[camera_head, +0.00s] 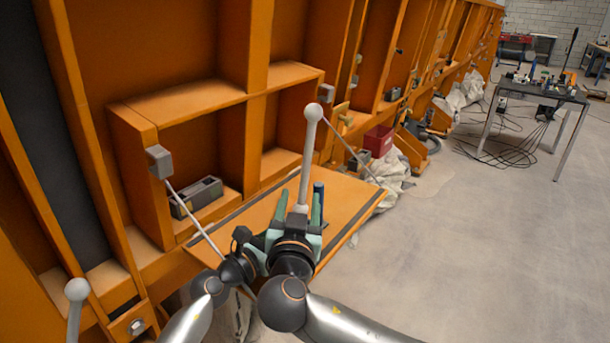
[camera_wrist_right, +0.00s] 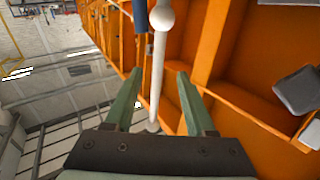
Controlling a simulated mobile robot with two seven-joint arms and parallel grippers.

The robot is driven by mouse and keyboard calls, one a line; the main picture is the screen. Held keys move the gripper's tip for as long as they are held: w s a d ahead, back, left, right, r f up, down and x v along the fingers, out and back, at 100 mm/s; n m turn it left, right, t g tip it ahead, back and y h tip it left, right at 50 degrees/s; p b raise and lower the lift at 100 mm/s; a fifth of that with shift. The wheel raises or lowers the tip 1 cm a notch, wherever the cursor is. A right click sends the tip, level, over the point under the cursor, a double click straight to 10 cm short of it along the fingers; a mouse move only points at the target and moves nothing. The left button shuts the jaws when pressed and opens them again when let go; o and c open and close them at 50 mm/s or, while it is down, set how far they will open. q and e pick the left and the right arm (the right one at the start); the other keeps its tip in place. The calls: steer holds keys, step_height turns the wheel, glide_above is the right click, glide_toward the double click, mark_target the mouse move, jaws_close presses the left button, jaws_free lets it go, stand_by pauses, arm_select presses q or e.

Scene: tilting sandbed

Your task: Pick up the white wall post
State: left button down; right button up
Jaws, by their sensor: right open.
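A white wall post (camera_head: 305,155) with a round knob on top rises above the orange shelf in the head view. It also shows in the right wrist view (camera_wrist_right: 157,70), running between the fingers. My right gripper (camera_head: 309,185) is open, its green fingers on either side of the post's lower part. In the right wrist view (camera_wrist_right: 156,80) gaps show between the post and both fingers.
A dark blue cylinder (camera_head: 318,188) stands close beside the post. An orange shelf (camera_head: 350,197) extends below, against an orange wall frame. A second white knobbed post (camera_head: 76,292) is at lower left. A grey box (camera_head: 197,196) lies in a wall recess. Grey floor is open at right.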

mark_target(304, 186)
steer(key=shift+w+d+f, duration=0.1)
steer(key=shift+w+d, duration=0.1)
steer(key=shift+w, duration=1.5)
steer(key=shift+w+d, duration=0.2)
steer(key=shift+w, duration=1.5)
jaws_close()
